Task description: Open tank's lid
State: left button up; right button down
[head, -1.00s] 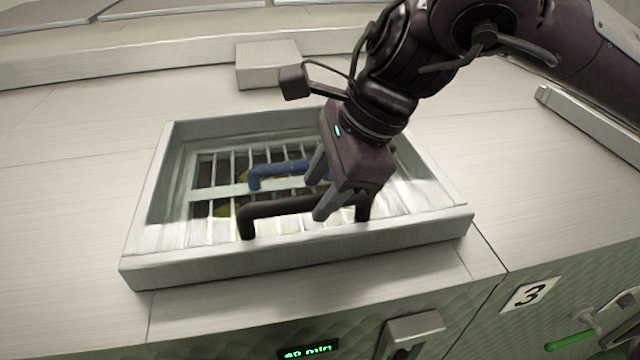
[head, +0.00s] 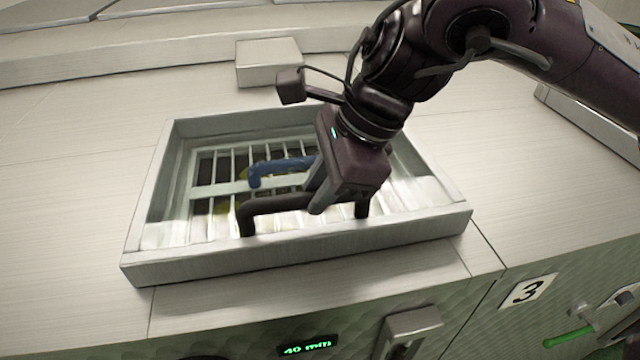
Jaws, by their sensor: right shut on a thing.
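The tank (head: 75,190) has a pale top with a raised rectangular frame (head: 300,258) around an opening. A barred grate lid (head: 215,222) lies inside the frame, with a dark bar handle (head: 270,206) at its near side. A blue handle (head: 285,167) stands farther back in the opening. My right gripper (head: 322,196) is shut on the dark handle, right of its middle, and hides part of it. The grate looks level in the frame. My left gripper is not in view.
The tank's front has a green-lit display (head: 307,346), a grey latch-like block (head: 412,325), a number 3 plate (head: 528,291) and a green-handled valve (head: 568,336). A pale box (head: 268,63) sits behind the frame. The top left of the frame is bare.

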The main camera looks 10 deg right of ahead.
jog(key=w+r, duration=0.5)
jog(key=r, duration=0.5)
jog(key=w+r, duration=0.6)
jog(key=r, duration=0.5)
jog(key=shift+w+d+r, duration=0.1)
jog(key=shift+d, duration=0.05)
